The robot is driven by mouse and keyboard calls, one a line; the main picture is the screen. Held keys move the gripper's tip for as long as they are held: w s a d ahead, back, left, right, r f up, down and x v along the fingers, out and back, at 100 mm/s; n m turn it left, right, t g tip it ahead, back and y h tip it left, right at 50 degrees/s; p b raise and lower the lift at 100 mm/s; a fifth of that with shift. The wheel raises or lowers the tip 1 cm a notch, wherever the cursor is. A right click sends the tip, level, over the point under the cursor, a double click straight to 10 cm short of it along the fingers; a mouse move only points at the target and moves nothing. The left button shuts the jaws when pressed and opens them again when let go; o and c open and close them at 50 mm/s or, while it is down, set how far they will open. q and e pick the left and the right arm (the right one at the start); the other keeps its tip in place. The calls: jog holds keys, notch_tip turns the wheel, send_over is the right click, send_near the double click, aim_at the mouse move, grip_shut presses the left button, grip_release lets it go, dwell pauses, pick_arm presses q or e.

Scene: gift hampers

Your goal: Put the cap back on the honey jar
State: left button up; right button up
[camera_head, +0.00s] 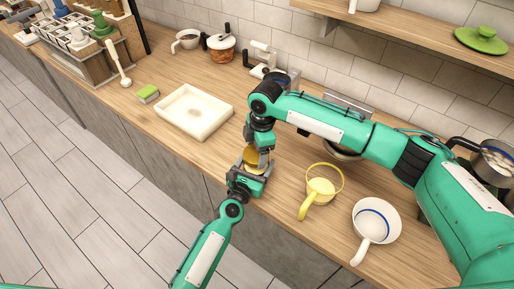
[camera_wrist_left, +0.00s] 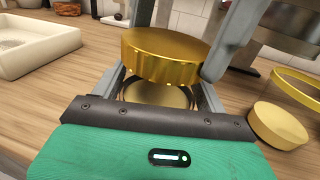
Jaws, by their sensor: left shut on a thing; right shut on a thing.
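The gold cap (camera_wrist_left: 165,58) is held level by my right gripper (camera_head: 260,150), whose grey fingers grip its sides. In the head view the cap (camera_head: 251,156) is partly hidden by the arm. My left gripper (camera_head: 250,174) is shut around the honey jar (camera_wrist_left: 155,94), which stands near the counter's front edge. The jar's round top shows directly beneath the cap in the left wrist view, and most of its body is hidden by my left gripper. The cap appears just above the jar; I cannot tell whether they touch.
A white tray (camera_head: 176,126) is left of the grippers. A yellow ring-shaped vessel with a handle (camera_head: 308,206) and a white pan (camera_head: 385,210) lie to the right.

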pick_arm(q)
jog(key=c, duration=0.5)
pick_arm(e)
jog(key=m, duration=0.5)
jog(key=shift+s+m+t, duration=0.15)
jog(key=shift+m+t, duration=0.15)
jog(key=shift+m, duration=0.1)
jog(key=m, duration=0.5)
jog(key=shift+a+f+t, duration=0.1)
jog(key=shift+t, duration=0.2)
jog(key=m, duration=0.6)
jog(key=shift+a+m+h, duration=0.1)
jog(key=shift+m+h, duration=0.3)
jog(key=m, duration=0.5)
jog(key=shift+a+m+t+h, duration=0.1)
jog(key=shift+m+t+h, duration=0.2)
jog(key=shift+h, duration=0.1)
jog(key=m, duration=0.6)
jog(key=shift+h, duration=0.3)
jog(key=m, duration=0.5)
jog(key=shift+g, duration=0.4)
jog(key=m, duration=0.3)
jog(key=shift+w+h, duration=0.25)
jog(key=shift+h, duration=0.05)
jog(key=m, duration=0.4)
jog(key=shift+g, duration=0.4)
jog(key=m, duration=0.4)
